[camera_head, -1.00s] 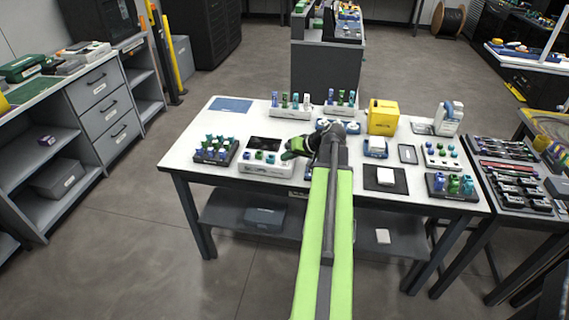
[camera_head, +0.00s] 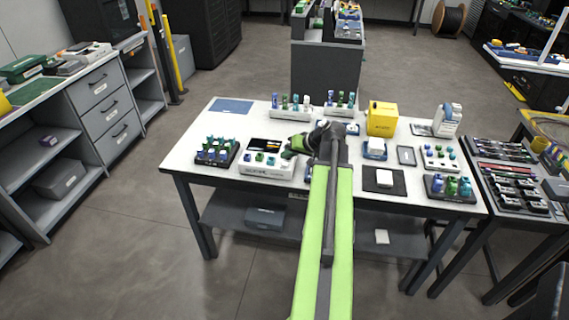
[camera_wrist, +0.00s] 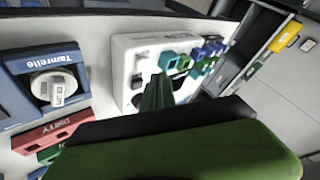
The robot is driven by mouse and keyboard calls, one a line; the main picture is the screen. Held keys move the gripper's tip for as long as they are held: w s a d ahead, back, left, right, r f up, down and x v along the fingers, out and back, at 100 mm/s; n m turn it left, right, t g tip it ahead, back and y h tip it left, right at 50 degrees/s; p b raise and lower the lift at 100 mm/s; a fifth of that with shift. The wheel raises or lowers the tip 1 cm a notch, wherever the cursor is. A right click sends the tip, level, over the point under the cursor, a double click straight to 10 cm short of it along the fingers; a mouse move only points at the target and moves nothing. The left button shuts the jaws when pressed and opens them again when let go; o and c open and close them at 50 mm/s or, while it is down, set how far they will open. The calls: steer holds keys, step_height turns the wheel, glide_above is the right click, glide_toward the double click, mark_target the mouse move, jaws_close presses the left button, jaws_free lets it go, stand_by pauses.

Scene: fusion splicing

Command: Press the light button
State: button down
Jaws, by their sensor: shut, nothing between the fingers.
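The white splicer-like device (camera_head: 265,171) stands at the front left of the white table, with a dark screen (camera_head: 268,145) showing a small coloured patch. The device also shows in the wrist view (camera_wrist: 125,45), with blue, teal and green parts (camera_wrist: 190,60). I cannot tell which part is the light button. My gripper (camera_head: 288,150) is shut and empty at the device's right end. In the wrist view its green fingers (camera_wrist: 157,94) overlap the device's edge; contact cannot be told.
A blue tray marked Tamrelle (camera_wrist: 75,75) holds a white round item. A red DIRTY holder (camera_wrist: 55,130) is beside it. Racks of coloured parts (camera_head: 291,112) stand behind, a dark rack (camera_head: 231,160) stands left, and a yellow box (camera_head: 382,118) stands right.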

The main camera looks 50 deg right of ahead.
mark_target(287, 164)
step_height(287, 164, up, 6)
steer(key=p, duration=0.4)
steer(key=shift+f+p, duration=0.25)
steer(key=shift+p, duration=0.1)
steer(key=w+a+f+n+g+y, duration=0.15)
steer(key=w+a, duration=0.35)
steer(key=a, duration=0.5)
steer(key=w+a+n+y, duration=0.1)
steer(key=w+a+n, duration=0.25)
steer(key=a, duration=0.65)
steer(key=w+a+n+g+y, duration=0.1)
steer(key=w+a, duration=0.5)
steer(key=a, duration=0.4)
steer(key=s+a+f+n+g, duration=0.2)
steer(key=a, duration=0.7)
steer(key=s+a+f+n+g, duration=0.1)
steer(key=a+f+g, duration=0.1)
steer(key=a, duration=0.7)
steer(key=s+a+f+g+h, duration=0.1)
steer(key=s+a+g+h, duration=0.15)
steer(key=s, duration=0.35)
steer(key=d, duration=0.1)
steer(key=s+d+m+h, duration=0.1)
steer(key=s+d+h, duration=0.1)
steer(key=shift+s+d+f+m, duration=0.1)
steer(key=shift+d+f+m, duration=0.1)
steer(key=shift+f+m, duration=0.15)
